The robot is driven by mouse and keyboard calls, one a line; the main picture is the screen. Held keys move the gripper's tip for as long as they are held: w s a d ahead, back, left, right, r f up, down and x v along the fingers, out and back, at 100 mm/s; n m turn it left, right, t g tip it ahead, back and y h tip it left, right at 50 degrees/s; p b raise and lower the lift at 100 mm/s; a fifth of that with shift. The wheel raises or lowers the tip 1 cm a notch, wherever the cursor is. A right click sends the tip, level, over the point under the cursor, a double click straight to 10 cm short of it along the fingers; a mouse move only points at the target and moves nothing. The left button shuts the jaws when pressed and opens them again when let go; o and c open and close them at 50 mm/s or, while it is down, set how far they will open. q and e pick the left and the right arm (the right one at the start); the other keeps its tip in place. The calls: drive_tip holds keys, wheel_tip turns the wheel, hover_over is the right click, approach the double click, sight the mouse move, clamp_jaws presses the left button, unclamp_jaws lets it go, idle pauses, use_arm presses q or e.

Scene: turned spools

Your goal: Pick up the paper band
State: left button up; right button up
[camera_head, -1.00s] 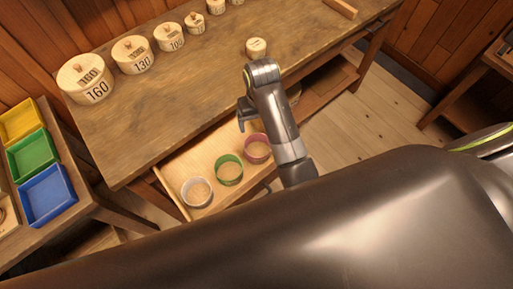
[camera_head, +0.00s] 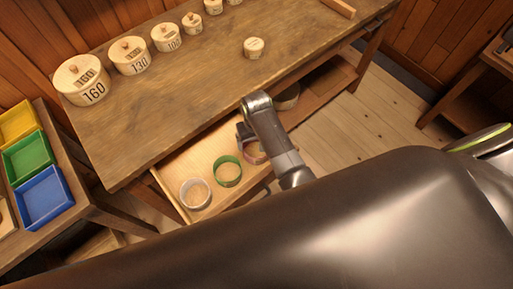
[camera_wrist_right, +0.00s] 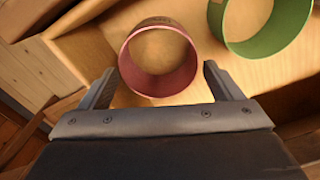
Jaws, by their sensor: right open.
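Three round bands stand in the open drawer: a whitish one (camera_head: 194,207), a green one (camera_head: 228,185) and a red one (camera_head: 260,160). I cannot tell from the pictures which of them is the paper band. My right gripper (camera_head: 243,138) is over the drawer at the red band and partly hides it. In the right wrist view the red band (camera_wrist_right: 162,86) lies just ahead of and between the open, empty fingers of the right gripper (camera_wrist_right: 158,85). The green band (camera_wrist_right: 262,48) is to its right there. My left gripper is not in view.
The drawer (camera_head: 172,185) sticks out under the wooden table (camera_head: 190,85). Several numbered spools, such as the one marked 160 (camera_head: 82,82), line the table's back, and a small spool (camera_head: 254,47) stands alone. Yellow, green and blue trays (camera_head: 43,197) are at the left.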

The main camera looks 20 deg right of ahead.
drive_tip(key=shift+s+d+f, duration=0.1)
drive_tip(key=shift+f, duration=1.1)
drive_tip(key=shift+s+f, duration=0.1)
drive_tip(key=shift+f, duration=1.05)
drive_tip(key=c, duration=0.6)
